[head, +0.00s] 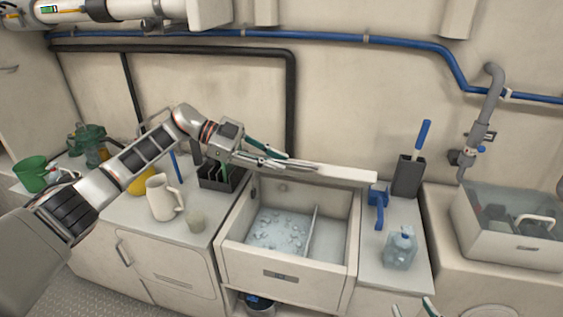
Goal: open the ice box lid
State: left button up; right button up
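The ice box (290,285) is a cream bin in the counter, with ice and a thin divider showing inside. Its lid (335,173) is a pale slab seen nearly edge-on, raised along the back of the opening. My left gripper (286,160) is at the left part of the lid, its fingers overlapping the lid's edge in the picture. Contact and how far the fingers are closed are unclear. My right gripper (413,309) shows only its fingertips at the bottom edge, apart with nothing seen between them.
On the right are a blue-handled item (379,208), a clear bottle (400,248), a dark block (408,176) and a sink-like bin (512,237).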

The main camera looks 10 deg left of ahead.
pick_arm(q)
jog(key=shift+v, duration=2.95)
